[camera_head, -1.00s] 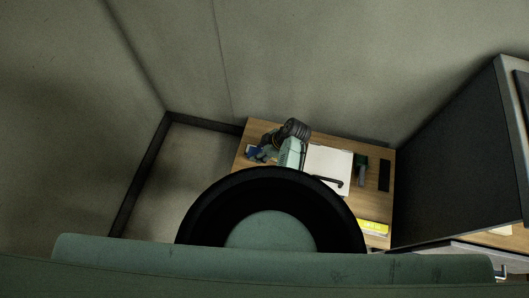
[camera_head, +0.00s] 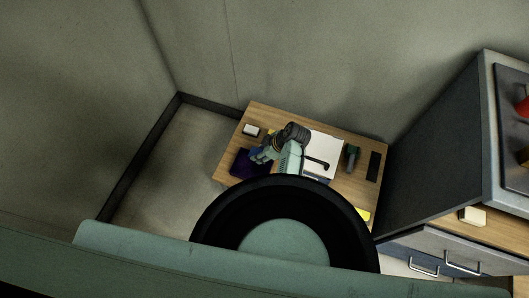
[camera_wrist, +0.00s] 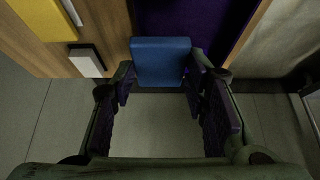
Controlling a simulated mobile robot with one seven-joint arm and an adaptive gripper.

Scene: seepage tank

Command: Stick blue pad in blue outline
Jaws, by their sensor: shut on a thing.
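My gripper (camera_wrist: 160,75) is shut on the blue pad (camera_wrist: 160,60), which sits between its fingertips in the wrist view. The pad's broad face shows, and a floor area lies below it in the picture. In the head view my gripper (camera_head: 264,154) is small, over the left part of the wooden table near a dark purple sheet (camera_head: 241,165). The purple sheet also shows behind the pad in the wrist view (camera_wrist: 185,22). I cannot make out a blue outline in either view.
The wooden table (camera_head: 345,190) carries a white block with black (camera_head: 251,130), a white sheet (camera_head: 325,146), a dark green item (camera_head: 352,156), a black strip (camera_head: 374,166) and a yellow item (camera_head: 363,214). A dark cabinet (camera_head: 440,150) stands at right. A yellow piece (camera_wrist: 45,18) shows in the wrist view.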

